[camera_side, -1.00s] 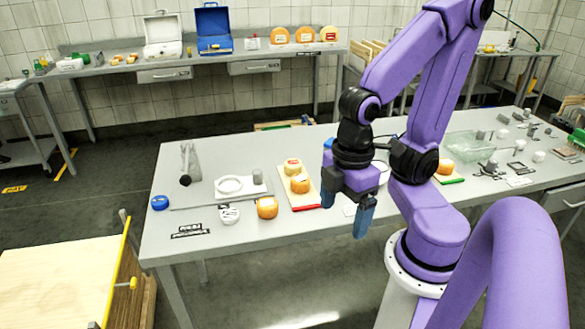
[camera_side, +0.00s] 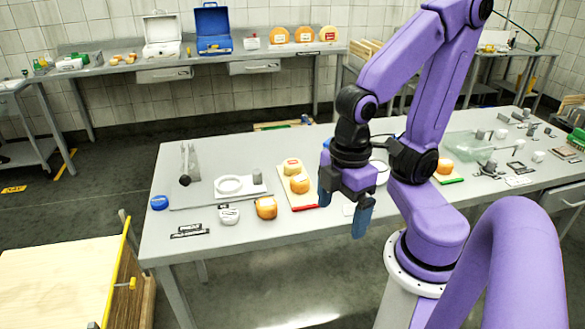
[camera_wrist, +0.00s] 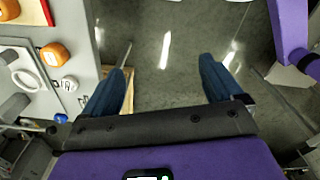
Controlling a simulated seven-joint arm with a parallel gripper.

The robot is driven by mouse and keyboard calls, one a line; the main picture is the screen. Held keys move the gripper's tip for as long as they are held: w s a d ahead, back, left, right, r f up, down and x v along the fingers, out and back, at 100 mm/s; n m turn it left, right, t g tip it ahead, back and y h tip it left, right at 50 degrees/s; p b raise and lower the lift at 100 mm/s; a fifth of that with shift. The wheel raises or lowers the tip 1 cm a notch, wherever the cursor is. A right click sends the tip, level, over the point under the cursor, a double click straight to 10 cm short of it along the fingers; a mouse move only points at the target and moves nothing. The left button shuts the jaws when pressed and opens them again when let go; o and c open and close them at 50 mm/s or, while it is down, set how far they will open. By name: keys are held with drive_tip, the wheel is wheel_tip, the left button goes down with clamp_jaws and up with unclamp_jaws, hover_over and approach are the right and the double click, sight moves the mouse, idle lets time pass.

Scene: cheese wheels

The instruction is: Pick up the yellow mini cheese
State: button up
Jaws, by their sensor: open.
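Two small round cheeses, an orange-yellow one (camera_side: 299,184) and a paler yellow one with a reddish label (camera_side: 291,166), sit on a board with a red edge (camera_side: 303,206). An orange mini cheese (camera_side: 266,208) sits on the table left of the board; it also shows in the wrist view (camera_wrist: 54,54). I cannot tell for sure which is the yellow one. My gripper (camera_side: 342,219) is open and empty, right of the board and near the table's front edge. In the wrist view, my gripper (camera_wrist: 162,66) has only floor between its fingers.
A white ring (camera_side: 230,186), a grey cylinder (camera_side: 257,177) and a white item (camera_side: 228,215) stand left of the board. A blue round item (camera_side: 159,202) is at the table's left end. Another orange cheese (camera_side: 446,167) lies on a green-edged board at right.

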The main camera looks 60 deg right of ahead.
drive_tip(key=w+r, duration=0.2)
drive_tip(key=w, duration=0.9)
drive_tip(key=n, duration=0.2)
hover_over(293, 162)
drive_tip(key=f, duration=1.2)
drive_tip(key=shift+s+a+f, duration=0.15)
drive_tip(key=shift+a+f, duration=0.05)
drive_tip(key=shift+f, duration=0.15)
drive_tip(key=shift+d+f, duration=0.15)
drive_tip(key=shift+f, duration=1.35)
drive_tip(key=shift+d+f, duration=0.1)
drive_tip(key=shift+f, duration=1.4)
drive_tip(key=c, duration=1.2)
